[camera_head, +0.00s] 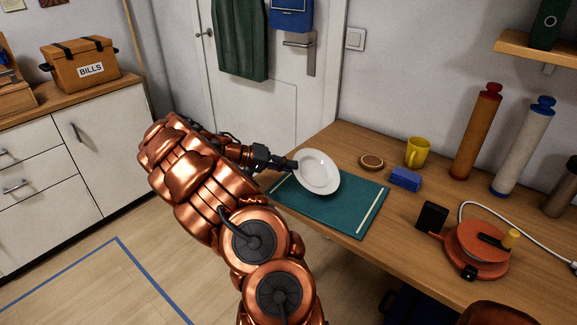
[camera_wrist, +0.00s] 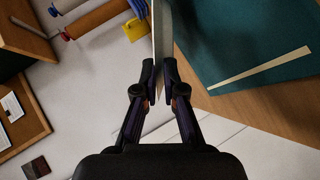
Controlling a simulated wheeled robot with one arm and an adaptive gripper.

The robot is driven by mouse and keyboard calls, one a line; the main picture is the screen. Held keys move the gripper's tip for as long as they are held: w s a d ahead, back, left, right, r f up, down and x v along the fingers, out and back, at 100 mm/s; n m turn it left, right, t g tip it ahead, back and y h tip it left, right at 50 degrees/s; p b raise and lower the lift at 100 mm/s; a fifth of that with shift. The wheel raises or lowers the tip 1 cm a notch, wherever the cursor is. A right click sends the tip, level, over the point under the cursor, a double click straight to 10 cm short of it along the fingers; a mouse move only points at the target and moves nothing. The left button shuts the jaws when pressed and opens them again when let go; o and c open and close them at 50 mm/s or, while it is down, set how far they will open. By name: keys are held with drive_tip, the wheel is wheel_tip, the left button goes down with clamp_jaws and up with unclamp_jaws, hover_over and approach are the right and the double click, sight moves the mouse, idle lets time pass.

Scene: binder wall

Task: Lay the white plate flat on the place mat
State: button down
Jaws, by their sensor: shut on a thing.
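The white plate (camera_head: 317,173) is tilted above the left part of the green place mat (camera_head: 330,211) in the head view. My gripper (camera_head: 292,165) is shut on the plate's left rim. In the wrist view my gripper (camera_wrist: 162,85) pinches the plate (camera_wrist: 163,35), which appears nearly edge-on. The place mat (camera_wrist: 245,45) lies to the right of the plate there, with a pale stripe across it. The head view does not clearly show whether the plate's lower edge touches the mat.
On the wooden desk (camera_head: 340,144), a round brown item (camera_head: 371,162), blue block (camera_head: 405,178) and yellow mug (camera_head: 418,151) stand behind the mat. A black box (camera_head: 432,216) and an orange round device (camera_head: 476,248) are to its right. Cardboard-like tubes (camera_head: 475,135) stand farther back.

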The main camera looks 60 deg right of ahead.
drive_tip(key=c, duration=1.2)
unclamp_jaws()
drive_tip(key=w+a+t+y, duration=0.1)
drive_tip(key=w+a, duration=0.1)
drive_tip(key=w+a+t, duration=0.1)
drive_tip(key=w+a, duration=0.1)
drive_tip(key=w, duration=0.1)
drive_tip(key=shift+w+a+y, duration=0.15)
drive_tip(key=shift+w+y, duration=0.15)
drive_tip(key=shift+y, duration=0.1)
drive_tip(key=v, duration=1.2)
